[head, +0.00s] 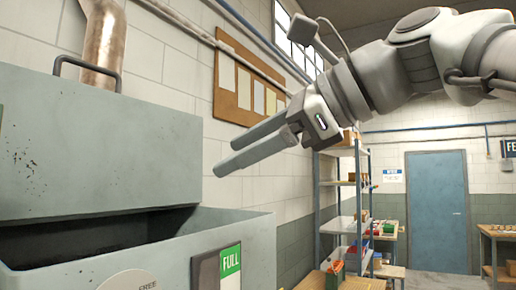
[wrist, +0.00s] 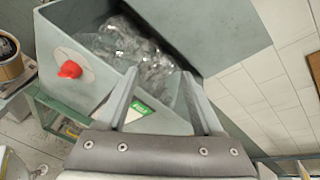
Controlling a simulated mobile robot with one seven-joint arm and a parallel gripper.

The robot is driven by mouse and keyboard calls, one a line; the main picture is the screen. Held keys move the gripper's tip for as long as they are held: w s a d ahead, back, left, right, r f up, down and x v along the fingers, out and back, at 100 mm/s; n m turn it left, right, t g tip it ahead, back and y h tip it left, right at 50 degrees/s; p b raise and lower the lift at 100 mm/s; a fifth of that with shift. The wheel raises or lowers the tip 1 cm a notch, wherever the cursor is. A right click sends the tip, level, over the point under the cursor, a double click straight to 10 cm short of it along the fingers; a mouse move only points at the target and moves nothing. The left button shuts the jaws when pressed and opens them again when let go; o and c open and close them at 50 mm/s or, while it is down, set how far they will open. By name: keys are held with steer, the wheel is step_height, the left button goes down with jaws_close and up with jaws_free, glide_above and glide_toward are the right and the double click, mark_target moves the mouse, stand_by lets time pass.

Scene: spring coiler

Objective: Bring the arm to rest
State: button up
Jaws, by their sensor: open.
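My gripper (head: 222,158) is raised in the upper middle of the head view, pointing down and to the left. Its two long grey fingers are apart with nothing between them. In the wrist view my gripper (wrist: 163,85) shows both fingers over the grey machine's bin. My arm reaches in from the upper right of the head view. The fingers appear above and to the right of the grey machine (head: 100,150); I cannot tell the exact gap.
The bin (wrist: 85,50) holds clear, shiny material and has a red knob (wrist: 70,69). A green "FULL" sign (head: 230,265) is on its front. A shelf rack (head: 352,190), a blue door (head: 437,205) and a side table (head: 495,235) stand farther back. A cork board (head: 250,85) hangs on the wall.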

stand_by(0.3)
steer(key=s+d+f+n+h, duration=0.2)
steer(key=d+f+n+h, duration=0.2)
steer(key=f, duration=1)
steer(key=s+d+f+n+h, duration=0.3)
steer(key=d+f+n, duration=0.3)
steer(key=f, duration=0.8)
steer(key=s+d+f+n+h, duration=0.2)
steer(key=d+f+n+h, duration=0.3)
steer(key=f, duration=0.9)
steer(key=d+n, duration=0.1)
steer(key=d, duration=0.2)
steer(key=shift+s+f+g+b, duration=0.3)
steer(key=shift+s, duration=0.05)
